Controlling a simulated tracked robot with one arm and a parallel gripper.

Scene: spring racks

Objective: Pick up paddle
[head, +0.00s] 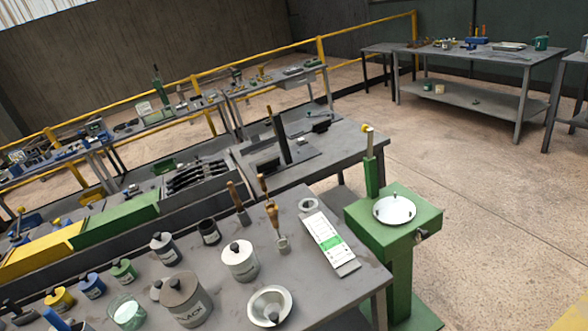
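No thing here is plainly marked as the paddle, and I cannot tell which one it is. Two slim tools with wooden handles stand on the near grey table (325,288). One tool (272,215) stands near the middle, with a grey lower end. A second tool (237,200) leans to its left, behind a white lidded can (240,260). My gripper is not in view.
A dark lidded can (186,300), a metal funnel-like bowl (269,306) and a white-green card (330,242) share the near table. A green stand (398,262) with a round dish (394,209) adjoins its right edge. Open floor (480,190) lies to the right. Yellow rails (195,83) run behind.

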